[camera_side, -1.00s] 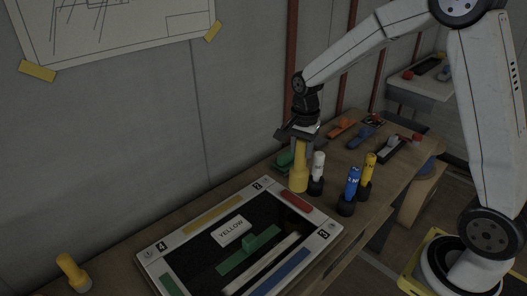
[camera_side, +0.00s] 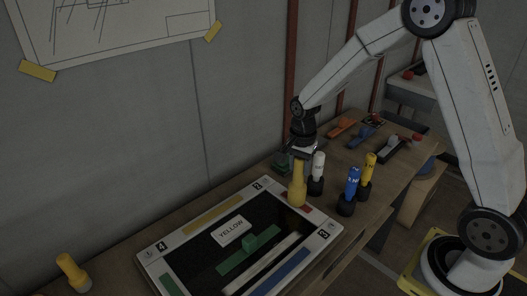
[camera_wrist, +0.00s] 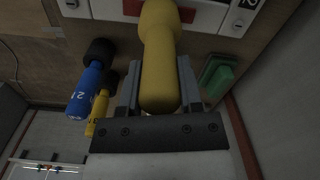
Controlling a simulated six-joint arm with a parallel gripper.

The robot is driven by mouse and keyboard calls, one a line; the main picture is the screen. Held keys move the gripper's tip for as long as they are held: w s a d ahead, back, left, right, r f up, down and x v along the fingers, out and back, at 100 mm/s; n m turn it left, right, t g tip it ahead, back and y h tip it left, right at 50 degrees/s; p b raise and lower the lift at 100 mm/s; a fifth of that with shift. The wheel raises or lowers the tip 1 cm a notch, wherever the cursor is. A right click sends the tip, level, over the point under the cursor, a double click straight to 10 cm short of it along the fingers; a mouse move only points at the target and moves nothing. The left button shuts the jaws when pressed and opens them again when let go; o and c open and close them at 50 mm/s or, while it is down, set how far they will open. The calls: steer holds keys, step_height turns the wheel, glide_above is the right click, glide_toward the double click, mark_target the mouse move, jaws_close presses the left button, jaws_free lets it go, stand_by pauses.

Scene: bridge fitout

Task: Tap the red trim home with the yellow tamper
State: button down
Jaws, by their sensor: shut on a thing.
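The yellow tamper (camera_side: 297,183) is upright in my gripper (camera_side: 302,152), which is shut on it. The wrist view shows the yellow handle (camera_wrist: 160,75) between the fingers, its wide end away from me. The red trim (camera_side: 309,208) lies in the right-hand side of the white-rimmed board (camera_side: 262,190), between marks 2 and 3. The tamper's lower end stands in front of part of the trim in the side view. In the wrist view red (camera_wrist: 188,14) shows on both sides of the tamper. I cannot tell whether tamper and trim touch.
White (camera_side: 318,172), blue (camera_side: 351,190) and yellow (camera_side: 367,175) upright tools with dark bases stand close right of the tamper. A green block (camera_side: 283,160) is behind. A card reading YELLOW (camera_side: 231,231) and a green piece (camera_side: 248,252) are on the board's dark middle.

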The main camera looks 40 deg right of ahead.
steer(key=shift+r, duration=2.3)
steer(key=shift+f+n, duration=0.1)
steer(key=shift+n, duration=0.2)
steer(key=n, duration=0.3)
steer(key=shift+s+d+f, duration=0.2)
steer(key=shift+s+f, duration=0.15)
steer(key=n, duration=0.2)
steer(key=s+f+n, duration=0.1)
steer(key=n, duration=0.4)
steer(key=shift+s+d+f+n, duration=0.25)
steer(key=shift+d+f+n, duration=0.1)
steer(key=shift+f+n, duration=0.05)
steer(key=shift+s+d+f+n, duration=0.1)
steer(key=shift+s+f+n, duration=0.1)
steer(key=shift+n, duration=0.7)
steer(key=shift+s+d+f+n, duration=0.1)
steer(key=shift+s+f+n, duration=0.05)
steer(key=shift+n, duration=0.75)
